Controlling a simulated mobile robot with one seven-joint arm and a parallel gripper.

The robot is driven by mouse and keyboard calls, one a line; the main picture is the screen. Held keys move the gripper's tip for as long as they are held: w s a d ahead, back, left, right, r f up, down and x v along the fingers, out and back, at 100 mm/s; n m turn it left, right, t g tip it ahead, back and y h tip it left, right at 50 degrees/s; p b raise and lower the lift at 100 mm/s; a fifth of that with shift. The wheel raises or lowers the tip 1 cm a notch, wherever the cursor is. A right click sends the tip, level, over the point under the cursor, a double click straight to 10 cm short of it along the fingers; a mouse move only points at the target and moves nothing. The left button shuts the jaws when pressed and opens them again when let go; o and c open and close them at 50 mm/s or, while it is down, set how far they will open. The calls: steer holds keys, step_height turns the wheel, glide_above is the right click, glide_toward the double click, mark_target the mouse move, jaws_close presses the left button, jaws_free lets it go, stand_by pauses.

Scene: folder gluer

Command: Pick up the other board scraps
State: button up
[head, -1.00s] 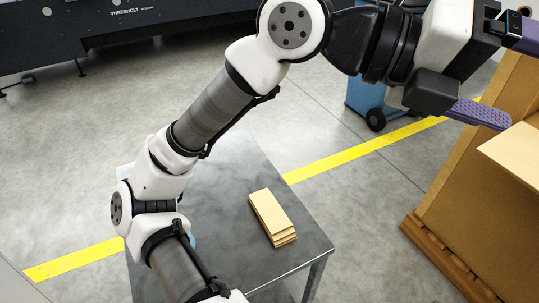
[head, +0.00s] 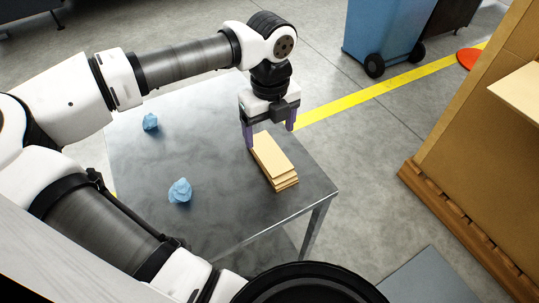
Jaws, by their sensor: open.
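A small stack of flat tan board pieces (head: 272,160) lies on the grey metal table (head: 220,220), near its right edge. Their edges are slightly offset. My gripper (head: 269,132) points down over the far end of the stack, its two purple fingers open and apart. The left finger is close to the stack's far left corner; I cannot tell whether it touches. Nothing shows between the fingers. Two crumpled light-blue wads also lie on the table, one near the middle (head: 180,190) and one farther back (head: 150,122).
A blue wheeled bin (head: 384,35) stands on the floor behind the table, with a dark bin beside it. A large brown carton (head: 470,125) on a wooden pallet (head: 450,225) stands at the right. A yellow line (head: 390,85) crosses the floor.

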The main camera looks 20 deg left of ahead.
mark_target(270, 154)
steer(key=shift+s+f+p, duration=0.1)
steer(key=shift+f+p, duration=0.7)
steer(key=shift+f, duration=2.8)
steer(key=c, duration=1.1)
